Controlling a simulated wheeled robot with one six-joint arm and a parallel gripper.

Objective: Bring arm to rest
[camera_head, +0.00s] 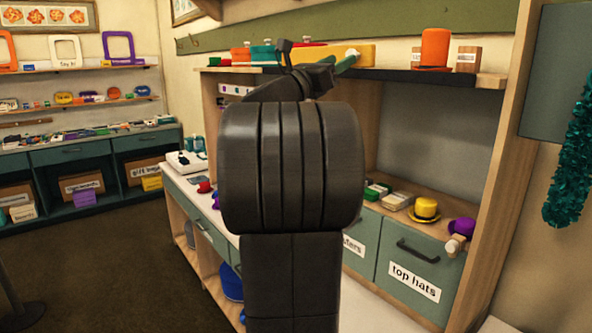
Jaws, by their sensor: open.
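My arm, dark grey and ribbed, rises through the middle of the view and hides part of the shelving behind it. At its upper end, my gripper (304,56) shows small and dark in front of the high shelf. It is open, and I see nothing held in it. A green rod-like thing (347,62) shows just right of the gripper, in front of a yellow box (361,52). Whether the gripper touches either one I cannot tell.
An orange top hat (435,47) stands on the high shelf (490,80). Teal tinsel (572,165) hangs at right. Open floor (110,260) lies at left.

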